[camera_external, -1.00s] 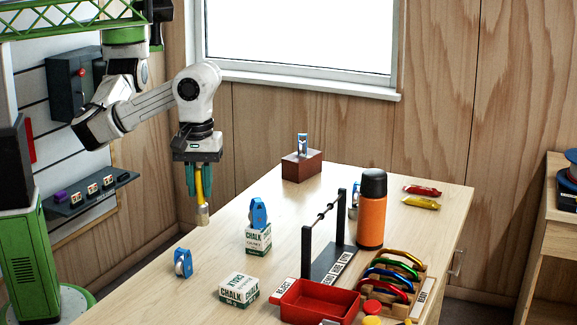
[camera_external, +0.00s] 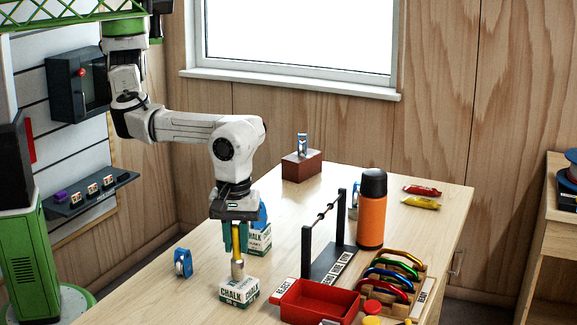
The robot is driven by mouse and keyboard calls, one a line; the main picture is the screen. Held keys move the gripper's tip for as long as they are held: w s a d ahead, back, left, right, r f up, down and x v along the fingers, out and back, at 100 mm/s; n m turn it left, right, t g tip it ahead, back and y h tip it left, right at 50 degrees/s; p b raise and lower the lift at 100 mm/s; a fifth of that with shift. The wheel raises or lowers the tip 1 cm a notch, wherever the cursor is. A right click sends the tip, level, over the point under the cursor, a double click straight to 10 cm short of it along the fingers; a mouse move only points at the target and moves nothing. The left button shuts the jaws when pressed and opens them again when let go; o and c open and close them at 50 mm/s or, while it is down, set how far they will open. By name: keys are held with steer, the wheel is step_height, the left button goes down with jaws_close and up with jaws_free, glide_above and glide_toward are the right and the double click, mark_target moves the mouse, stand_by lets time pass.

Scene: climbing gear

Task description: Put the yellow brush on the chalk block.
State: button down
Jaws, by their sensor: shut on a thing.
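My gripper (camera_external: 236,238) is shut on the yellow brush (camera_external: 236,240) and holds it upright, bristle end down. The brush's lower end (camera_external: 237,269) is right over the front chalk block (camera_external: 239,291), a white and green box lying on the table; it looks at or very near the top face, and I cannot tell if it touches. A second chalk block (camera_external: 259,241) stands behind my gripper with a blue device (camera_external: 262,214) on top, partly hidden by my gripper.
A blue pulley-like device (camera_external: 183,263) stands left on the table. A red tray (camera_external: 318,302), a black rack (camera_external: 328,262), an orange flask (camera_external: 371,212) and coloured carabiners (camera_external: 390,275) are to the right. A brown block (camera_external: 301,168) is at the back.

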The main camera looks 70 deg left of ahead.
steer(key=shift+f, duration=0.4)
steer(key=c, duration=1)
jaws_free()
steer(key=shift+f, duration=0.1)
step_height(320, 180, up, 12)
steer(key=shift+r+b, duration=0.15)
steer(key=shift+b, duration=0.8)
